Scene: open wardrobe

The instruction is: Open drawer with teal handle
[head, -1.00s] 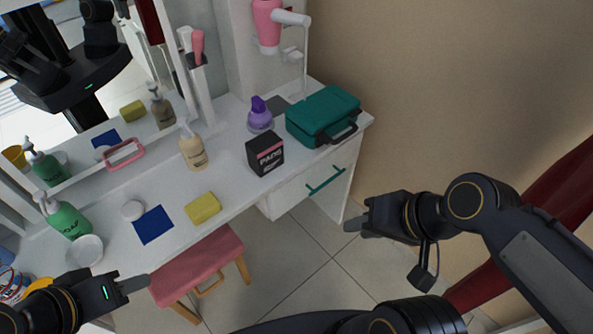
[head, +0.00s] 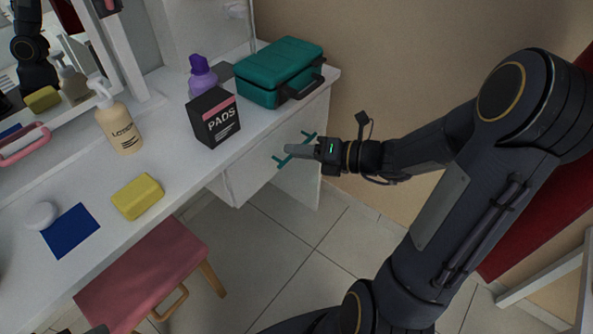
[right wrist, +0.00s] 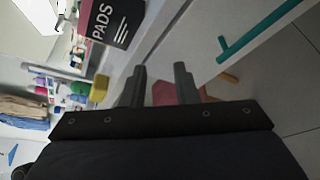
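The white drawer (head: 247,181) with the teal bar handle (head: 309,136) is under the right part of the white dressing table and looks closed. My right gripper (head: 291,150) is in front of the handle in the head view and covers its middle. In the right wrist view its two fingers (right wrist: 159,80) are apart with nothing between them. There the teal handle (right wrist: 262,29) lies to the right of both fingers, outside the gap. Only a small dark tip, likely of my left gripper (head: 96,329), shows at the bottom left edge; its state is hidden.
On the table (head: 172,166) stand a teal case (head: 272,73), a black pads box (head: 214,118), a purple bottle (head: 201,76), a lotion bottle (head: 119,125) and a yellow sponge (head: 138,196). A pink stool (head: 145,270) is below. The floor right of it is clear.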

